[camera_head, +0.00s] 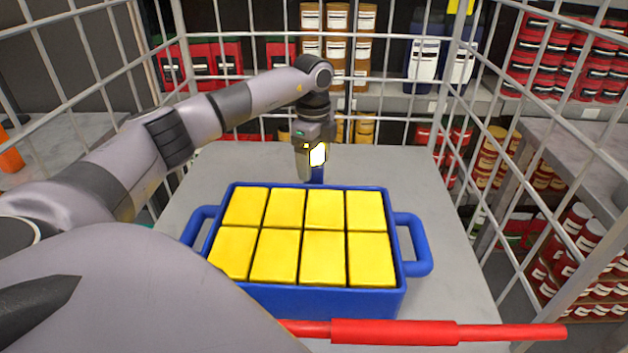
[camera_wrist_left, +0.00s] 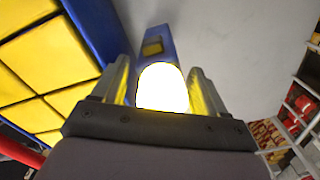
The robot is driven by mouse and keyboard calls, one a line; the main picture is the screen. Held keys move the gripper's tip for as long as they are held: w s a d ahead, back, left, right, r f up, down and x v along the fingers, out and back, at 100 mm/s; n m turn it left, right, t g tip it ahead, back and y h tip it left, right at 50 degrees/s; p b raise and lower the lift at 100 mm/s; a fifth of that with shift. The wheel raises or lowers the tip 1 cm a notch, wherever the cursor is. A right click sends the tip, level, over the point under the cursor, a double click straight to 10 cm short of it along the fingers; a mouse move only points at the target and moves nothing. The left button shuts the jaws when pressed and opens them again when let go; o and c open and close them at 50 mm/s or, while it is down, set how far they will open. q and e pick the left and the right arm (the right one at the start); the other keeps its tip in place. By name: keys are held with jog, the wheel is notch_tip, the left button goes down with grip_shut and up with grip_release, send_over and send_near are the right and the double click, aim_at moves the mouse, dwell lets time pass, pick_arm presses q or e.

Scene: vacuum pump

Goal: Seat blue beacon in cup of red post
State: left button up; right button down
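The blue beacon (camera_wrist_left: 158,47) has a glowing pale-yellow dome and a blue body with a small yellow patch. In the head view its lit dome (camera_head: 317,154) and a bit of blue body show behind the tray. My left gripper (camera_head: 309,165) points down over it. In the left wrist view the fingers of my left gripper (camera_wrist_left: 160,78) stand on either side of the beacon, with narrow gaps seen on both sides. The beacon's foot is hidden by the tray in the head view. I cannot make out a red post with a cup. My right gripper is out of view.
A blue tray (camera_head: 412,263) with handles holds several yellow blocks on the grey table (camera_head: 440,215). A red bar (camera_head: 395,332) crosses the front. Wire mesh walls surround the table, with shelves of tins and jars beyond. The table's right side is clear.

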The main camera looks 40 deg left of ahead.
pick_arm(q)
grip_shut()
jog(key=shift+r, duration=0.1)
notch_tip(320, 180, up, 13)
jog(key=shift+w+r, duration=0.1)
notch_tip(320, 180, up, 7)
jog(key=p, duration=0.2)
jog(key=shift+f, duration=0.2)
